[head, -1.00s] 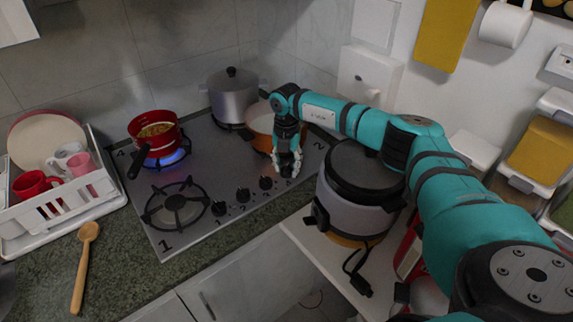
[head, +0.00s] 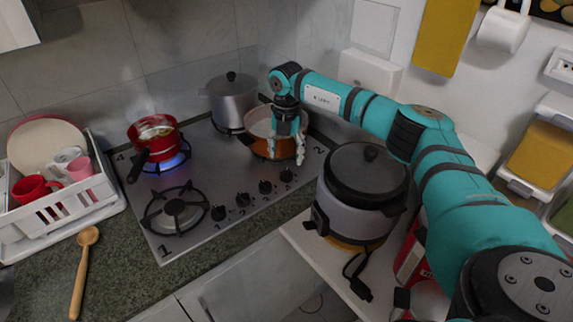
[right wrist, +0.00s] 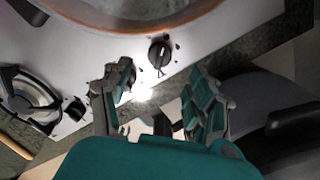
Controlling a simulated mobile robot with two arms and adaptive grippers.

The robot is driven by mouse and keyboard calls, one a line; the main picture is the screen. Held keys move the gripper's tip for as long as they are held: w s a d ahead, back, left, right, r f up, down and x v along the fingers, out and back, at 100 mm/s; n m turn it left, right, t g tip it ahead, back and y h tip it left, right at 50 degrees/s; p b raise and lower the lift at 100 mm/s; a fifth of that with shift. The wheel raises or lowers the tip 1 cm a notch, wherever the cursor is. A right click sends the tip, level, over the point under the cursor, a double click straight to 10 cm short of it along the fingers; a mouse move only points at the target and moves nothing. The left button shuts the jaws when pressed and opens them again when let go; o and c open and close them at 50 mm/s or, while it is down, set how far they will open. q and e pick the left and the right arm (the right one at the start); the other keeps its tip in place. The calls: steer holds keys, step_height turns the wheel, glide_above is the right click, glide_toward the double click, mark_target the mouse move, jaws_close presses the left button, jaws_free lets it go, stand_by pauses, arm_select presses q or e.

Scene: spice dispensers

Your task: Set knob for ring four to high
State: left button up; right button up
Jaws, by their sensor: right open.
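The stove (head: 190,240) has a row of black knobs along its right front edge: one nearest the front (head: 218,212), then a second (head: 243,199), a third (head: 265,187) and the farthest (head: 286,175). Ring four, back left, has a blue flame (head: 175,161) under a red pot (head: 155,138). My right gripper (head: 286,158) is open and empty above the stove's right side, near the farthest knob. In the right wrist view its fingers (right wrist: 153,98) are apart; one knob (right wrist: 159,52) lies beyond the tips, and one finger partly covers another. My left gripper is not in view.
An orange pan (head: 262,125) sits right behind my right gripper. A silver pot (head: 232,98) stands at the back. A rice cooker (head: 355,195) is beside the stove's right edge, under my right arm. The front ring (head: 175,208) is bare.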

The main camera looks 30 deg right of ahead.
mark_target(287, 171)
step_height(287, 171, up, 6)
steer(key=shift+f, duration=0.2)
stand_by(0.5)
